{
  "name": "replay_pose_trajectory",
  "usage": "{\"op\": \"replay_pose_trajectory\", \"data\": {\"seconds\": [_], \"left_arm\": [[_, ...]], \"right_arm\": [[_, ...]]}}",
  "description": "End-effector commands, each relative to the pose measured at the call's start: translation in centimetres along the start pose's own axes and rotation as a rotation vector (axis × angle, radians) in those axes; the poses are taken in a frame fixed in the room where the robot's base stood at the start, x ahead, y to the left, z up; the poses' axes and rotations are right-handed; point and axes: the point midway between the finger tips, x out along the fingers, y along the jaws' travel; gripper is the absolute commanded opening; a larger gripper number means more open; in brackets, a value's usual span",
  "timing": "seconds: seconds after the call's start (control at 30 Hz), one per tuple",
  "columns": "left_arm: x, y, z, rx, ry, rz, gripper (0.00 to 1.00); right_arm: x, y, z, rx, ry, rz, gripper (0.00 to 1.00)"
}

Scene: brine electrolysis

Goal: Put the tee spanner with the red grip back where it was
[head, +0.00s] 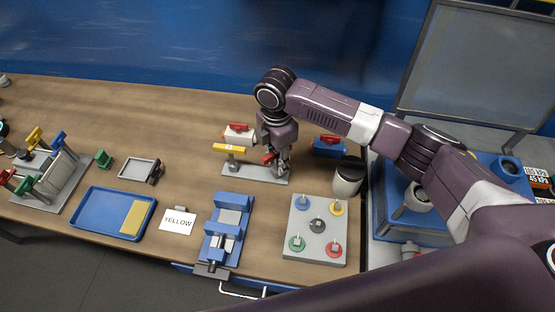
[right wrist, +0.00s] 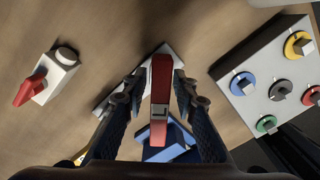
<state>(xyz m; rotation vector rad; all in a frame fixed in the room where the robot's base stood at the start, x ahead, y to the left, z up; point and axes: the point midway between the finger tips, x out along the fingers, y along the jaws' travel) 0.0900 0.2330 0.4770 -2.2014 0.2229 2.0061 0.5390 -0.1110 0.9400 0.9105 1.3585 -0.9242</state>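The tee spanner with the red grip (right wrist: 161,85) lies between the fingers of my right gripper (right wrist: 160,78) in the right wrist view. My left gripper is out of view.
In front are a blue vise (head: 228,225) and a knob plate (head: 315,252).

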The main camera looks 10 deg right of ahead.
Motion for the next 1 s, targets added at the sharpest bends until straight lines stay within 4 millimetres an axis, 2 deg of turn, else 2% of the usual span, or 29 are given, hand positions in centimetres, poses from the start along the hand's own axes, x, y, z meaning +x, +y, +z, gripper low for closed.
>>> {"op": "replay_pose_trajectory", "data": {"seconds": [0.23, 0.37, 0.47, 0.8, 1.0], "left_arm": [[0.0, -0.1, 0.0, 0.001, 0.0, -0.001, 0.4], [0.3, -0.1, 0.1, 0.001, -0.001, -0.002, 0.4], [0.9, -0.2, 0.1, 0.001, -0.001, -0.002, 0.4], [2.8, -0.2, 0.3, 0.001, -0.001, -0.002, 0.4], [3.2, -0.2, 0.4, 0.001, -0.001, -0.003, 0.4]], "right_arm": [[-0.1, 0.0, 0.0, 0.0, 0.0, 0.0, 0.26], [-0.9, 0.1, 0.0, 0.001, 0.001, 0.003, 0.26], [-2.5, 0.1, 0.1, 0.0, -0.001, 0.005, 0.26], [-9.7, 0.2, 0.0, 0.0, 0.0, 0.005, 0.26], [-11.9, 0.1, 0.0, 0.001, 0.001, 0.001, 0.26]]}}
